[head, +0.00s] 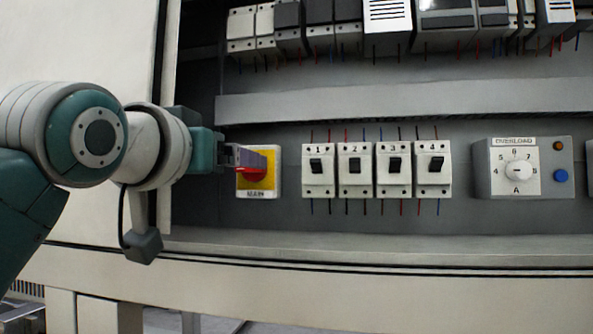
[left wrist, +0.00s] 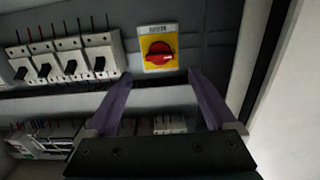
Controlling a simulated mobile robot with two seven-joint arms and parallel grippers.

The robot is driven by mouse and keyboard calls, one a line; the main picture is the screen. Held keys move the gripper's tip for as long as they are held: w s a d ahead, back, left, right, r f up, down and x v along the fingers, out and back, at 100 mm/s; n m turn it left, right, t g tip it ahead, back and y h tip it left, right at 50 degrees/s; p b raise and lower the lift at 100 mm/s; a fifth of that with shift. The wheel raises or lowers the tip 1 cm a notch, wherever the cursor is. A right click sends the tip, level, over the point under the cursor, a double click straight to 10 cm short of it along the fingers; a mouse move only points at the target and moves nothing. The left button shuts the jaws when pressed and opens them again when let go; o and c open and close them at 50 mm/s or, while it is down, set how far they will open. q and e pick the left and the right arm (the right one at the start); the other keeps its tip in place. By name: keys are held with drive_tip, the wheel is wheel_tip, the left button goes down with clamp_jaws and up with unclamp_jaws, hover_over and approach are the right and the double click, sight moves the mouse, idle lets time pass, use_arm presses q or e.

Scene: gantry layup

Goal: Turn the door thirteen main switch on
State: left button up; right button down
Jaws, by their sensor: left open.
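The main switch (head: 244,186) is a red rotary knob on a yellow plate, with a label below it reading MAIN. In the head view my left gripper (head: 262,163) is in front of it and hides much of the knob. In the left wrist view the red knob (left wrist: 160,52) shows whole on its yellow plate, upside down. My left gripper's two purple fingers (left wrist: 162,85) are spread, with nothing between them. The knob lies beyond the fingertips, and I cannot tell the exact gap. My right gripper is in neither view.
Several numbered breakers (head: 355,170) stand right of the main switch. An overload dial box (head: 480,168) is farther right. A grey duct (head: 400,101) runs above, with a row of modules (head: 388,15) over it. The cabinet's pale left side (head: 80,40) is close to my left arm.

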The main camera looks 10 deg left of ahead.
sight(250, 169)
use_arm(q)
drive_tip(key=w+b, duration=0.1)
drive_tip(key=w, duration=0.6)
drive_tip(key=shift+d+b, duration=0.15)
drive_tip(key=shift+b, duration=0.15)
drive_tip(key=shift+c, duration=0.3)
drive_tip(key=c, duration=1.3)
drive_tip(key=shift+m, duration=0.4)
drive_tip(key=shift+d+f+m+p, duration=0.15)
drive_tip(key=shift+m+p, duration=1)
drive_tip(key=shift+m, duration=3.1)
drive_tip(key=shift+f+m+p, duration=0.1)
drive_tip(key=shift+m+p, duration=1)
drive_tip(key=shift+m, duration=3.15)
